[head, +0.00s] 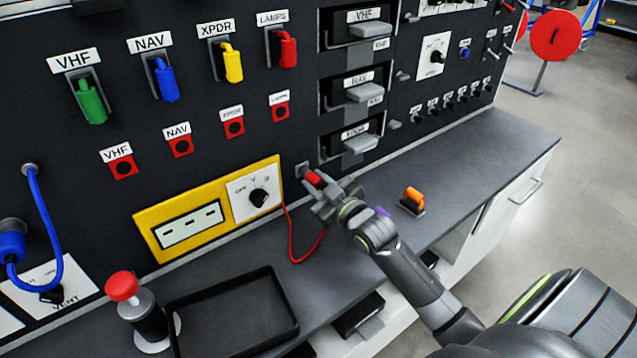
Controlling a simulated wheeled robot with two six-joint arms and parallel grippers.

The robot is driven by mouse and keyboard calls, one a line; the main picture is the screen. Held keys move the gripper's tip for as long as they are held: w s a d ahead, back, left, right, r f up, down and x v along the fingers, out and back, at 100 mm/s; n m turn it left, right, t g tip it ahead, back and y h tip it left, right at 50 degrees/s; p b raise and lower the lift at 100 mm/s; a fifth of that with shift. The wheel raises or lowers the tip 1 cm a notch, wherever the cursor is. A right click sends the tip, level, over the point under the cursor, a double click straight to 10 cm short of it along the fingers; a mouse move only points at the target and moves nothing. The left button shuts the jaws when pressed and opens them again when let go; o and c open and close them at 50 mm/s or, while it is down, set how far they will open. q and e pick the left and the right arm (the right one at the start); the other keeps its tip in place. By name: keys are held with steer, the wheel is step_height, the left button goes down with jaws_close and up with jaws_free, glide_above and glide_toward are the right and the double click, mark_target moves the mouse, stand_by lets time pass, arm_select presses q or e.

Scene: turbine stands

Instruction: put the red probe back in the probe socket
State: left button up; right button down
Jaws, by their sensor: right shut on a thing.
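The red probe (313,178) is held in my right gripper (322,186), which is shut on it close to the panel face. The probe points toward a small grey socket (302,168) on the panel, right of the yellow meter. I cannot tell whether its tip is inside the socket or just short of it. A red lead (292,240) runs from the yellow meter (208,210) down to the bench and up toward the probe. My left gripper is not in view.
A black tray (232,338) and a red-topped cylinder (135,300) stand on the grey bench (480,150) at the front left. An orange-handled piece (413,200) sits right of my right gripper. Switches and drawer-like handles cover the panel above. The bench's right end is clear.

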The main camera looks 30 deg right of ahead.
steer(key=shift+w+r, duration=0.15)
steer(key=shift+r, duration=0.2)
steer(key=c, duration=1.6)
jaws_free()
steer(key=shift+c, duration=0.2)
steer(key=o, duration=0.5)
steer(key=shift+w+a+f, duration=0.1)
steer(key=shift+w+f, duration=0.2)
steer(key=shift+w, duration=0.1)
steer(key=shift+o, duration=1)
steer(key=shift+s, duration=0.2)
steer(key=shift+f, duration=0.1)
